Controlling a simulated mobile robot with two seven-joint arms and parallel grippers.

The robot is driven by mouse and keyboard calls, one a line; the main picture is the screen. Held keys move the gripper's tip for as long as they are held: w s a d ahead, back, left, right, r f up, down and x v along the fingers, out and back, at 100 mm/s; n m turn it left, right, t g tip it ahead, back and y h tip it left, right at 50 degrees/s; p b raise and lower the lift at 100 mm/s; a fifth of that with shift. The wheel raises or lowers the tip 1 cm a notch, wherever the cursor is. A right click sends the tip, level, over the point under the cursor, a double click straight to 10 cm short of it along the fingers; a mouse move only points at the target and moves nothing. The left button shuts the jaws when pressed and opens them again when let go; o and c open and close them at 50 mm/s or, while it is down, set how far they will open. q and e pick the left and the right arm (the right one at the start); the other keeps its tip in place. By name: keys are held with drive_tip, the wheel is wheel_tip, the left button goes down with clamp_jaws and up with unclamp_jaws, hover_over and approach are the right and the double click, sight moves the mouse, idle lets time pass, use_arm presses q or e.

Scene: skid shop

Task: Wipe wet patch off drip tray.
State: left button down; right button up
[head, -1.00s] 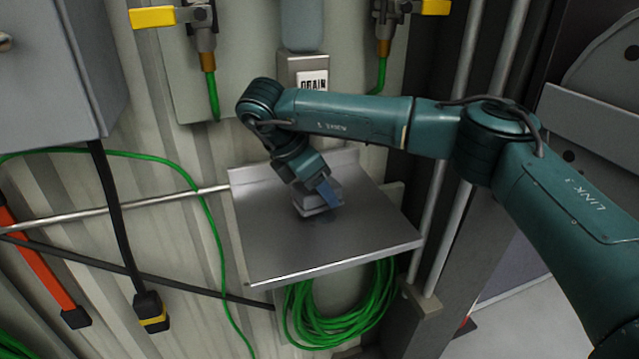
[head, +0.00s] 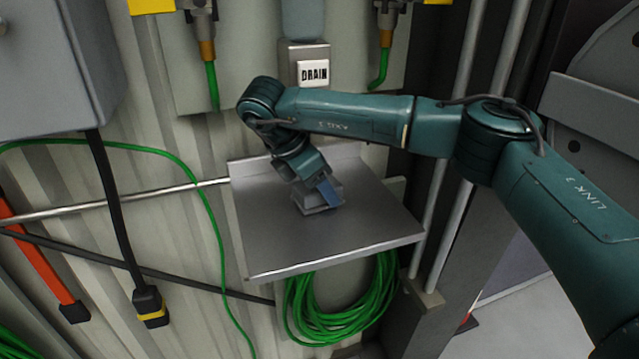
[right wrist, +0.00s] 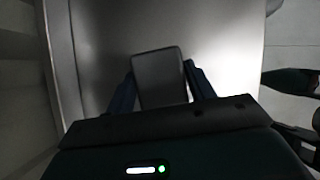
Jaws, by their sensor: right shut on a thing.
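The drip tray (head: 270,235) is a flat grey metal shelf with a raised back edge, fixed to the wall in the middle of the head view. My right gripper (head: 328,190) points down over the tray's middle. Its blue fingers are shut on a grey block-like wiping pad (head: 309,204), which appears to rest on the tray. In the right wrist view the pad (right wrist: 160,77) sits between both fingers, above the tray's bare surface (right wrist: 215,50). I cannot make out a distinct wet patch now; the pad and gripper hide part of the tray. My left gripper is not in view.
Upright pipes (head: 448,190) stand close on the right. A grey cabinet (head: 60,70) is at upper left. The tray's front and left are clear.

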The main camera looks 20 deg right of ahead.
sight(335, 213)
drive_tip(key=shift+f, duration=0.2)
drive_tip(key=shift+s+b, duration=0.45)
drive_tip(key=shift+s, duration=0.2)
drive_tip(key=shift+s+d+b, duration=0.1)
drive_tip(key=shift+s+b, duration=0.5)
drive_tip(key=shift+s, duration=0.75)
drive_tip(key=shift+f+b, duration=0.25)
drive_tip(key=shift+b, duration=0.3)
drive_tip(key=shift+w+f+b, duration=0.2)
drive_tip(key=shift+w+b, duration=0.1)
drive_tip(key=shift+w, duration=1.6)
drive_tip(key=shift+r, duration=0.1)
